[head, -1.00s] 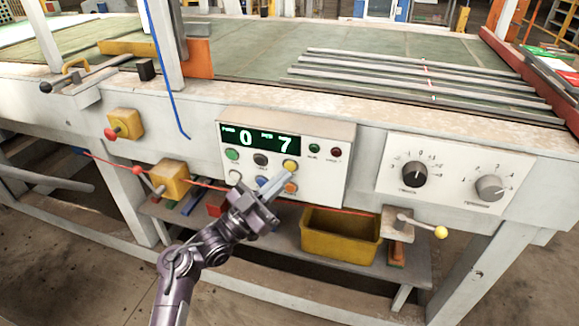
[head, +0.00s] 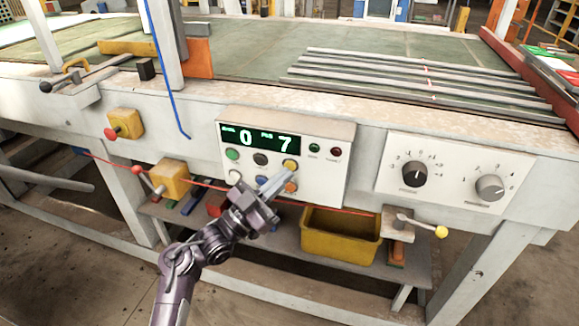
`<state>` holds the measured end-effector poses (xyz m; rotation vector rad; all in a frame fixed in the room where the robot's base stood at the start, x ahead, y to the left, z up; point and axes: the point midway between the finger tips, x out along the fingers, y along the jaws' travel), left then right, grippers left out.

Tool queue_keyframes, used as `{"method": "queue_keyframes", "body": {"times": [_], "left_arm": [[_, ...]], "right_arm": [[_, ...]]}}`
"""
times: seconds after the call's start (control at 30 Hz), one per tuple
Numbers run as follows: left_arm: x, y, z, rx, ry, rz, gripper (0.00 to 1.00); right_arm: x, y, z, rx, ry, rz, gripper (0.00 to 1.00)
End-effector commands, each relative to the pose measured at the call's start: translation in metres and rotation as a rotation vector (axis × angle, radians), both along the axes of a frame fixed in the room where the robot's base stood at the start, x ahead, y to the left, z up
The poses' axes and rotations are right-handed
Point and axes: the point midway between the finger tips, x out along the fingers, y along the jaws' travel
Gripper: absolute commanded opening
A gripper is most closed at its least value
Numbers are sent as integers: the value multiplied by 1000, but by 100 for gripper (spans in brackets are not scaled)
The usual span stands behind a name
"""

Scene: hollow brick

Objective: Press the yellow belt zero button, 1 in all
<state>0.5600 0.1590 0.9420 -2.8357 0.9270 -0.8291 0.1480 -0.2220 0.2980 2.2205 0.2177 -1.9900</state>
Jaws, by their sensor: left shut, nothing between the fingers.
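The yellow button (head: 290,165) sits on the white control panel (head: 326,172), below the right end of a green-lit display (head: 261,139) that reads 0 and 7. My left gripper (head: 288,178) is shut and empty. Its fingertips are just below the yellow button, in front of the panel. I cannot tell whether they touch it. The gripper partly covers the lower row of buttons, where an orange button (head: 291,187) shows at its right. My right gripper is not in view.
A green button (head: 232,154), a black button (head: 260,159) and a white button (head: 235,177) are close by on the panel. A red cord (head: 205,185) runs across below it. A yellow bin (head: 340,236) stands underneath. Two dials (head: 413,173) are to the right.

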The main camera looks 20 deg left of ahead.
Motion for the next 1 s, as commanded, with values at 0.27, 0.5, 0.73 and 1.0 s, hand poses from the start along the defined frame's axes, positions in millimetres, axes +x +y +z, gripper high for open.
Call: {"method": "queue_keyframes", "body": {"times": [0.27, 0.5, 0.73, 1.0], "left_arm": [[5, 0, 0, 1, 1, 0, 0], [5, 0, 0, 1, 1, 0, 0], [7, 0, 0, 1, 0, 1, 0], [11, 0, 0, 1, -1, 0, 0]], "right_arm": [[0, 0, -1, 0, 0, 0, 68], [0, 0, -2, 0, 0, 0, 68], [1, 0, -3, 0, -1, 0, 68], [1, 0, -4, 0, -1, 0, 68]]}}
